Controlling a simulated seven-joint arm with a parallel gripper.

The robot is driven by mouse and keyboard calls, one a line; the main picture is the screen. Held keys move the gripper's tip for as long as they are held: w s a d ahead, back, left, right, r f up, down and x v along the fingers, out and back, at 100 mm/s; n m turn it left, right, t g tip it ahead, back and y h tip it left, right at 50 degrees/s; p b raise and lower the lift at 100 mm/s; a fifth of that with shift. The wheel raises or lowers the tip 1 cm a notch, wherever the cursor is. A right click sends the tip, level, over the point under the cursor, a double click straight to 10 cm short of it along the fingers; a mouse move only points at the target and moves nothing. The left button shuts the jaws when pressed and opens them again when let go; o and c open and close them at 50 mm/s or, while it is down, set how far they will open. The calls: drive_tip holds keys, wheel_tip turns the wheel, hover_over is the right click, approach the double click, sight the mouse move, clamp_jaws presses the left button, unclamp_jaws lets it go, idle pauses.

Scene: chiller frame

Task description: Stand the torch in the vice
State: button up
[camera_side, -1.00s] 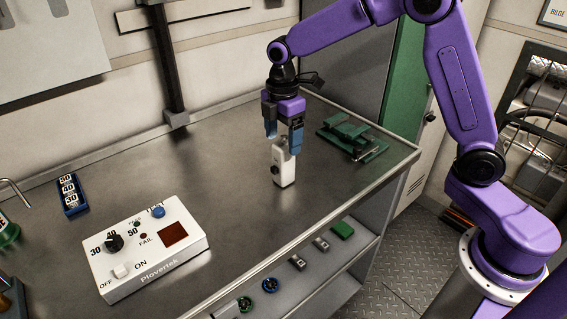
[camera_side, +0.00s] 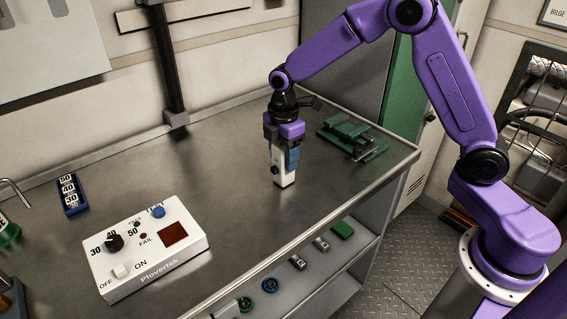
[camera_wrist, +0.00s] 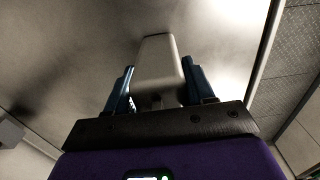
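The torch (camera_side: 279,172) is a small white block-like body standing upright on the bench. My gripper (camera_side: 284,158) points down over it, with its blue fingers on either side of its upper part. In the wrist view the torch (camera_wrist: 158,62) lies between the two fingers (camera_wrist: 159,85), which look closed against its sides. The torch's lower end still appears to rest on the bench. The green vice (camera_side: 349,137) stands on the bench to the right of and behind the torch, near the bench's right end. Its jaws are small in view.
A white test box (camera_side: 147,262) with a knob, switch and buttons sits at the front left. A blue tray (camera_side: 72,205) of numbered blocks is behind it. Small parts lie on the shelf (camera_side: 325,262) below the bench edge. The bench between torch and vice is clear.

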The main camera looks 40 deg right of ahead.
drive_tip(key=shift+c, duration=1)
drive_tip(key=shift+r, duration=0.6)
wheel_tip(320, 180, up, 2)
drive_tip(key=shift+r, duration=0.1)
drive_tip(key=s+d+r, duration=0.3)
drive_tip(key=s+r, duration=0.7)
drive_tip(key=s, duration=0.3)
drive_tip(key=w+d+r, duration=0.1)
drive_tip(key=d+r, duration=0.1)
drive_tip(key=d, duration=0.8)
drive_tip(key=w+d+r, duration=0.1)
drive_tip(key=w+d, duration=0.1)
drive_tip(key=d, duration=0.9)
drive_tip(key=shift+w+d+f, duration=0.65)
drive_tip(key=shift+w+f, duration=1.45)
drive_tip(key=shift+w, duration=0.05)
drive_tip(key=shift+w+d+f, duration=0.6)
drive_tip(key=shift+w+f, duration=1.45)
drive_tip(key=shift+w, duration=0.15)
drive_tip(key=shift+w+d+f, duration=0.65)
drive_tip(key=shift+w+f, duration=1.45)
drive_tip(key=shift+w, duration=0.05)
